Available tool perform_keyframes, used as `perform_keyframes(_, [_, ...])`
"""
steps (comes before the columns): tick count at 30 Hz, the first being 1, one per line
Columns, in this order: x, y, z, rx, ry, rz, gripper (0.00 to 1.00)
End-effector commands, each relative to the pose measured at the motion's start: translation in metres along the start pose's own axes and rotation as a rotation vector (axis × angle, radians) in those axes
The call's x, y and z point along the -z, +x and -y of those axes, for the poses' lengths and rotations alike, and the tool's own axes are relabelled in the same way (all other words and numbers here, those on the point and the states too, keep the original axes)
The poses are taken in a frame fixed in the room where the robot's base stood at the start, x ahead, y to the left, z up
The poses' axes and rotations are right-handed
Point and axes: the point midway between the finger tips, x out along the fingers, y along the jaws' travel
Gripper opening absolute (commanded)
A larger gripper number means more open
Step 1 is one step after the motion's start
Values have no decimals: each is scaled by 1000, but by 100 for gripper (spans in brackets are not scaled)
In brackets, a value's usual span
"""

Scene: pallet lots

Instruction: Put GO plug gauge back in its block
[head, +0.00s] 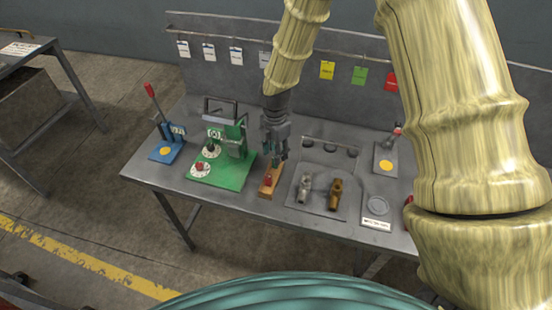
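A narrow wooden block (265,193) lies near the front edge of the bench, just right of the green fixture. A small red piece (268,180) stands at its front end; I cannot tell whether it is part of a gauge. My gripper (276,158) points down over the rear part of the block and hides it. The fingers are too small to tell whether they are open or hold something. I cannot make out the GO plug gauge for certain; it may be hidden at my gripper.
The green fixture (230,172) with white dials stands close left of my gripper. A blue press (168,145) is farther left. A grey tray (310,201) with two metal fittings lies right.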

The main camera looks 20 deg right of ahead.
Motion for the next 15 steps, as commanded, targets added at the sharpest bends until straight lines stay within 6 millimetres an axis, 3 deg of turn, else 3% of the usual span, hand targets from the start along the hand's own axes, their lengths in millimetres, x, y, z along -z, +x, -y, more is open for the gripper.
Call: perform_keyframes(15, [0,-64,0,-2,0,0,40])
